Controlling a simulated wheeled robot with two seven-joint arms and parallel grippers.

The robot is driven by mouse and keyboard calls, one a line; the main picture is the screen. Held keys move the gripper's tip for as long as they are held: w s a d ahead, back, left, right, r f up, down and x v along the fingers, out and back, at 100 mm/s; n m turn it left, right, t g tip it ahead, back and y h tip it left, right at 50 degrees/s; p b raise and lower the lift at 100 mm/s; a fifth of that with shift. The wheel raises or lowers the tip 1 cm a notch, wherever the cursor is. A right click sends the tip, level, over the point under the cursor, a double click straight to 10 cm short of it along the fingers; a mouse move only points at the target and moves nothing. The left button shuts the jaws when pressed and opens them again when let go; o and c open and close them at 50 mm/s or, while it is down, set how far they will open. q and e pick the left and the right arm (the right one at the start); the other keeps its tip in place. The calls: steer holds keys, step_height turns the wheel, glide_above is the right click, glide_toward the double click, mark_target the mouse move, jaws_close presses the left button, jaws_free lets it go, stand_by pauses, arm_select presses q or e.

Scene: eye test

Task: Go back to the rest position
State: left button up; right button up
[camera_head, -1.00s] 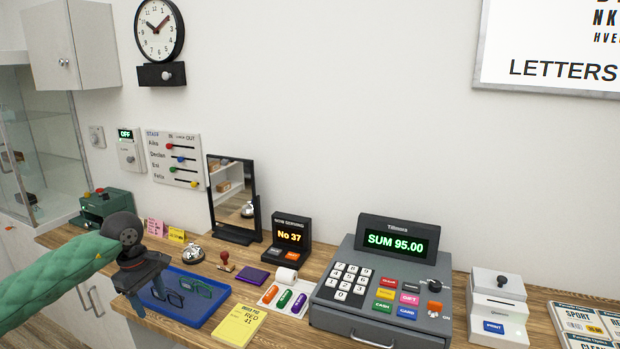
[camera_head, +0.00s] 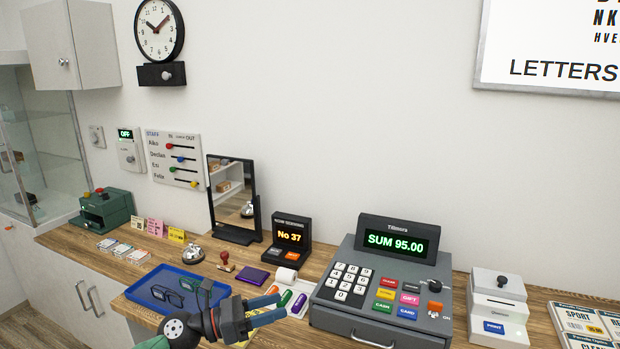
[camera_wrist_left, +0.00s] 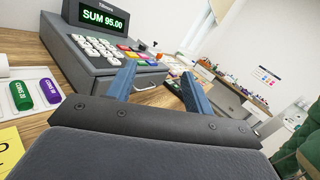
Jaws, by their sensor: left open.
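My left gripper (camera_head: 268,311) is in the lower middle of the head view, at the counter's front edge, with its blue fingers pointing right toward the cash register. It is open, with nothing between the fingers. In the left wrist view the two blue fingers (camera_wrist_left: 158,88) stand apart in front of the grey cash register (camera_wrist_left: 100,55). The register also shows in the head view (camera_head: 349,305), reading SUM 95.00. The gripper covers most of the yellow pad. My right gripper is not in view.
A blue tray (camera_head: 150,305) with glasses lies left of the gripper. A bell (camera_head: 193,254), a stamp (camera_head: 226,262), a mirror (camera_head: 234,199) and a number display (camera_head: 290,237) stand behind. A white box (camera_head: 497,307) stands right of the register.

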arm_select(q)
steer(key=s+a+f+m+t+y, duration=0.2)
steer(key=a+f+m+t+y, duration=0.3)
steer(key=m, duration=0.7)
steer(key=s+a+f+m+t+y, duration=0.1)
steer(key=a+f+m+t+y, duration=0.2)
steer(key=m+y, duration=0.65)
steer(key=s+a+f+m+t+y, duration=0.2)
steer(key=a+f+m+y, duration=0.25)
steer(key=m, duration=1.05)
steer(key=s+f+n+g, duration=0.55)
steer(key=s+f, duration=0.35)
steer(key=s, duration=0.3)
steer(key=s+f+n+g, duration=0.4)
steer(key=s+f+g, duration=0.35)
steer(key=s, duration=0.45)
steer(key=s+d+f, duration=0.1)
steer(key=s+f, duration=0.2)
steer(key=f, duration=1.7)
steer(key=s+d+f+g+h, duration=0.1)
steer(key=s+d+f, duration=0.1)
steer(key=f, duration=1.8)
steer(key=shift+s+g, duration=0.3)
steer(key=shift+s, duration=0.15)
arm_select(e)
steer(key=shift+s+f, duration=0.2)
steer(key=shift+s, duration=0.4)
